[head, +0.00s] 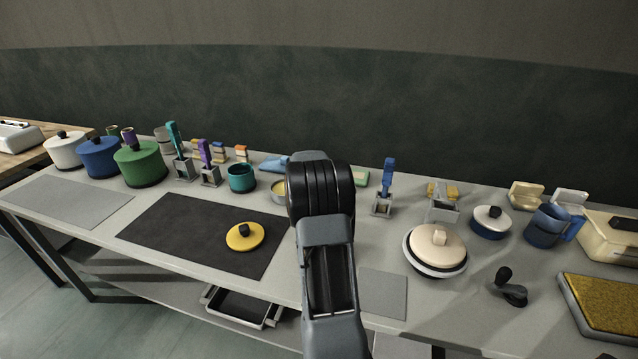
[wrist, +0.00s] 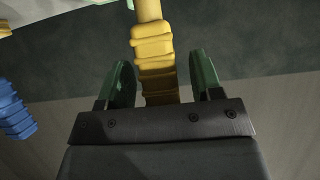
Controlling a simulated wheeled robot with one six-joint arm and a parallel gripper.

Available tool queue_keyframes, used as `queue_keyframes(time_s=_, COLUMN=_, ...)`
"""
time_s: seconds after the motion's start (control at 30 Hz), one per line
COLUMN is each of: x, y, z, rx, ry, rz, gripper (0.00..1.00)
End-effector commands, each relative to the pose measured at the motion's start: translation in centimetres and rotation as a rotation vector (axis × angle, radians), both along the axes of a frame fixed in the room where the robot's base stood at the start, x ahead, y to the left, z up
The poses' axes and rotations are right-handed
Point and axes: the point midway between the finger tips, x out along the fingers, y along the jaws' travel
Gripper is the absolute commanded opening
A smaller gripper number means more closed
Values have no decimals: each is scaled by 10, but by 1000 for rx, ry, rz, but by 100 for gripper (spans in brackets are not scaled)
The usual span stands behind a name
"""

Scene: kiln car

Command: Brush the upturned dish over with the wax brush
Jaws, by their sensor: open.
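In the wrist view a yellow ribbed handle (wrist: 155,50), which looks like a brush handle, stands between the two green fingers of my gripper (wrist: 162,74). The fingers are open, with a gap on each side of the handle. My arm hides my gripper and this handle in the head view. The brush's bristles do not show. A cream round dish (head: 437,247), which looks upturned, rests on a round grey stand (head: 409,259) right of my arm. It has a small cream knob on top.
A blue-handled brush (head: 388,173) stands in a holder right of my arm; a blue ribbed handle (wrist: 13,108) shows in the wrist view. Teal (head: 174,140) and purple (head: 205,152) brushes stand left. A yellow lid (head: 240,240) lies on the dark mat (head: 170,228).

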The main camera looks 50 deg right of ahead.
Motion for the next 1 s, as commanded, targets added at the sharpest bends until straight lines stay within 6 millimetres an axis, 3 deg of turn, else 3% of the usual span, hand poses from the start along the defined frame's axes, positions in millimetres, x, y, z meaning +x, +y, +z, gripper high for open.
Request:
queue_keyframes(time_s=0.9, x=0, y=0, z=1, rx=0, ry=0, rz=0, gripper=60)
queue_keyframes(time_s=1.0, x=0, y=0, z=1, rx=0, ry=0, rz=0, gripper=50)
